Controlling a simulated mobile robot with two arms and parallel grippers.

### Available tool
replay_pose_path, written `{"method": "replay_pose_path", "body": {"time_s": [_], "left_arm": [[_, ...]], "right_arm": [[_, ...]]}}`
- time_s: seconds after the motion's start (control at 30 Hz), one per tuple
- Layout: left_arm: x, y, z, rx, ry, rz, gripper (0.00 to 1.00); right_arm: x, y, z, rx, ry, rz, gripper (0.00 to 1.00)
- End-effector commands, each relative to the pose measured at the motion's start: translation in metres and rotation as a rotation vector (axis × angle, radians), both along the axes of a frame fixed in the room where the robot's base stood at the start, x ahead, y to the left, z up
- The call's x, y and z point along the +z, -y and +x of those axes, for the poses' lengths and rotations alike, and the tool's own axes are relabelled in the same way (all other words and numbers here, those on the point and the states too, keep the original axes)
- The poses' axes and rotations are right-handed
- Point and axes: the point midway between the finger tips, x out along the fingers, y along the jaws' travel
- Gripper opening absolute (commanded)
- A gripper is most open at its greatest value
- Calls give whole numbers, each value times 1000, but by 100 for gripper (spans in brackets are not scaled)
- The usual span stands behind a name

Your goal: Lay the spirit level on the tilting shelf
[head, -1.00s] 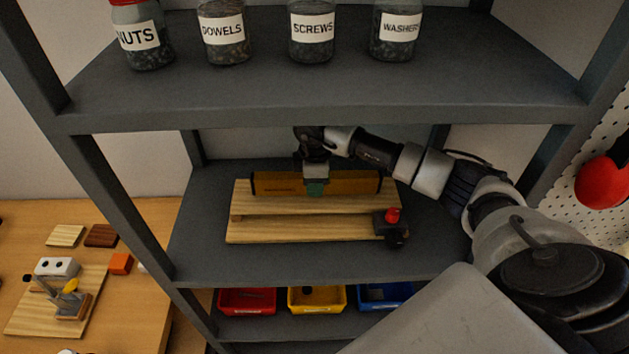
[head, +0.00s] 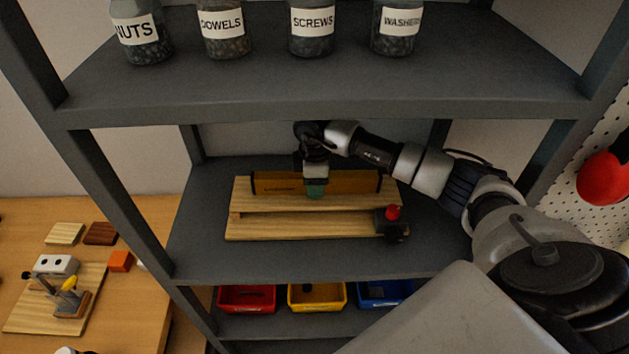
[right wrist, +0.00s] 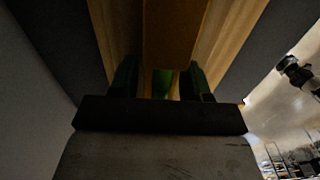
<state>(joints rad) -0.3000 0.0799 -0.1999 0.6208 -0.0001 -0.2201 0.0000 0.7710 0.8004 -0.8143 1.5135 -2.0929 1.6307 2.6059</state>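The spirit level (head: 350,183), a long orange-brown bar with dark ends, sits along the back of the wooden tilting shelf (head: 290,226) in the head view. It looks upright on its narrow edge and seems to rest on the boards. My right gripper (head: 315,190) is over the level's middle, its green fingertips reaching down around it. In the right wrist view the level (right wrist: 175,40) runs between the fingertips (right wrist: 160,85), with narrow light strips at its sides, so the fingers look apart from it. The level's underside is hidden. My left gripper is not in view.
A red knob (head: 392,212) on a black block sits at the tilting shelf's right front. An upper grey shelf (head: 320,107) with labelled jars is close above my right arm. Coloured bins (head: 247,297) stand below. A wooden table (head: 130,290) is at left.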

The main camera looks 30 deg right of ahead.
Motion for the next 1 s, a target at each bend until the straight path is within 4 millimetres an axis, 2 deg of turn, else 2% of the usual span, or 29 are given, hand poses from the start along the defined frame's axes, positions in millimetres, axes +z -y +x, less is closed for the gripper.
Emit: {"method": "replay_pose_path", "body": {"time_s": [0.07,0.3,0.43,0.57,0.8,1.0], "left_arm": [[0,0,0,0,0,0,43],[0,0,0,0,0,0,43],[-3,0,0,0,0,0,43],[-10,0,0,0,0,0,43],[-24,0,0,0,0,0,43],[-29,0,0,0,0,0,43]], "right_arm": [[0,0,0,0,0,0,59],[0,0,0,0,-1,0,59],[6,0,0,0,1,-1,59],[26,1,1,1,5,-1,59],[75,1,0,0,5,0,59],[101,1,-1,0,1,-1,59]]}}
